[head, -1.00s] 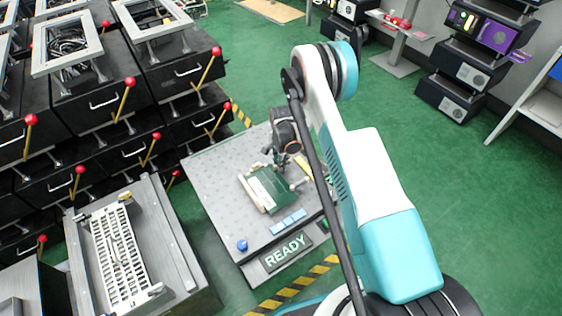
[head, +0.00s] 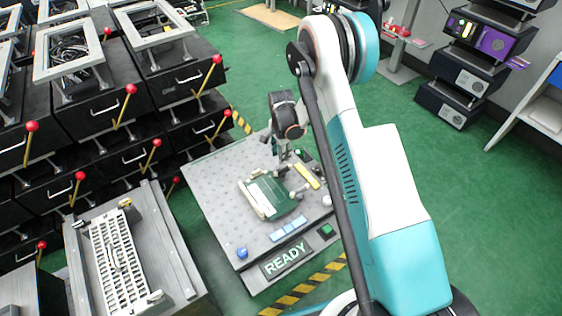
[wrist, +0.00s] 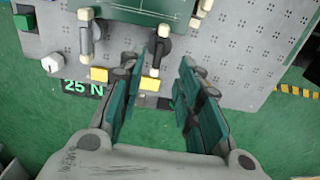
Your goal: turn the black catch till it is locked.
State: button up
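The black catch (wrist: 157,52) is a dark lever with cream ends below the green plate (wrist: 150,5) in the wrist view. I cannot tell whether the finger touches the catch. A similar grey lever (wrist: 86,40) stands to the left. In the head view, the green plate (head: 268,196) lies on the grey worktable (head: 215,185), and my gripper (head: 281,150) is above its far side, partly hidden by my arm.
The wrist view shows a white knob (wrist: 52,63), yellow blocks (wrist: 99,75) and a "25 N" display (wrist: 83,88). In the head view, a "READY" sign (head: 287,258) marks the table's front. Black drawers with red-knobbed levers (head: 130,105) stand left.

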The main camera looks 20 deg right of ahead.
jog(key=shift+r, duration=1.3)
